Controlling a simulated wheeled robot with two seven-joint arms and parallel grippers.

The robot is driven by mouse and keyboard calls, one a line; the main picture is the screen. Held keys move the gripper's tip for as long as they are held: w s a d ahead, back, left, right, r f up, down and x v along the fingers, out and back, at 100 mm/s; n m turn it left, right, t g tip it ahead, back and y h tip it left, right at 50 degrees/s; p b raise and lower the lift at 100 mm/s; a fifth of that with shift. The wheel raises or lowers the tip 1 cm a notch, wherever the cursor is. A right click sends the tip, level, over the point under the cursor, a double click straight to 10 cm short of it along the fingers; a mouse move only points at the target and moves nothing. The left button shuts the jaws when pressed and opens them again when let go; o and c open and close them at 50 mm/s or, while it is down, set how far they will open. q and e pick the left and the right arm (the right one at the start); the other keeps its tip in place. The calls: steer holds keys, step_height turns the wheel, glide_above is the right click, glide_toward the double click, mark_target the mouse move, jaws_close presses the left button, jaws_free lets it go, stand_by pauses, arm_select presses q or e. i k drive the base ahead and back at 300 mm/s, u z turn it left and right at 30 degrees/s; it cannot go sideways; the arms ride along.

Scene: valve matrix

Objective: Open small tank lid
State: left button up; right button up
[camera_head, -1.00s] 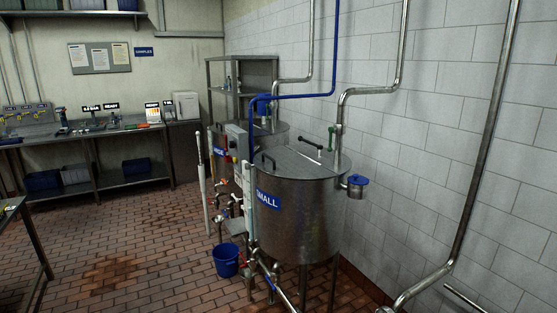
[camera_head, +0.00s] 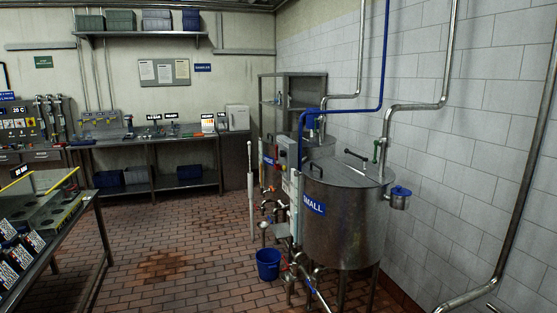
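The small tank (camera_head: 345,228) is a round steel vessel on legs with a blue "SMALL" label (camera_head: 314,205) on its side. It stands right of centre, near the tiled wall. Its lid (camera_head: 345,172) lies flat and closed on top. A dark handle (camera_head: 316,173) sits at the lid's left edge, and a dark bar (camera_head: 356,155) stands towards the back. A green-handled valve (camera_head: 376,150) sits on the pipe behind it. Neither of my grippers is in view.
Valves and pipes crowd the small tank's left side, with a blue bucket (camera_head: 268,264) on the floor. A workbench (camera_head: 90,200) is at the left and a counter (camera_head: 165,142) at the back. The brick floor (camera_head: 190,235) between is clear.

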mark_target(326, 171)
steer(key=u, duration=0.95)
steer(key=i, duration=1.65)
steer(key=z, duration=0.5)
steer(key=i, duration=1.1)
steer(key=z, duration=1.05)
